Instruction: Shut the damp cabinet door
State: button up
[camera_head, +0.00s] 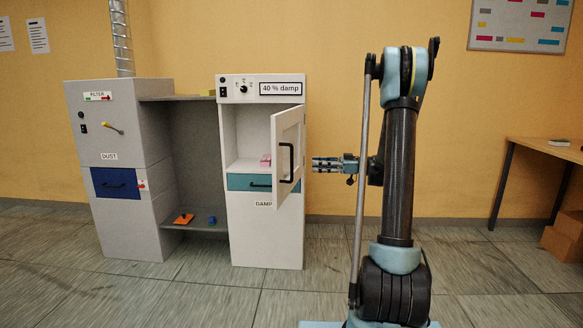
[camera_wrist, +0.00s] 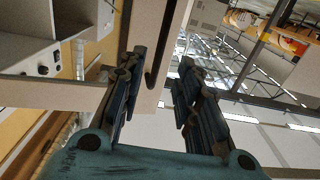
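The damp cabinet (camera_head: 262,235) is white, with a label reading "40 % damp" at its top. Its white door (camera_head: 288,122) stands partly open, swung outward from the cabinet's right side. The door's black handle (camera_head: 291,160) faces right, towards my gripper (camera_head: 315,164). In the head view the fingers point left and appear just short of the handle. In the wrist view my gripper (camera_wrist: 160,68) is open, its two fingers apart. The dark handle (camera_wrist: 163,45) shows in the gap between them, in front of the pale door (camera_wrist: 143,30). Contact cannot be told.
Inside the cabinet are pink items (camera_head: 265,160) above a teal drawer front (camera_head: 240,182). A grey dust cabinet (camera_head: 125,220) stands left, with a low shelf (camera_head: 190,230) between. A wooden table (camera_head: 545,148) and cardboard boxes (camera_head: 563,238) are right. Floor in front is clear.

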send_over(292, 181)
jog(key=shift+w, duration=0.4)
grip_shut()
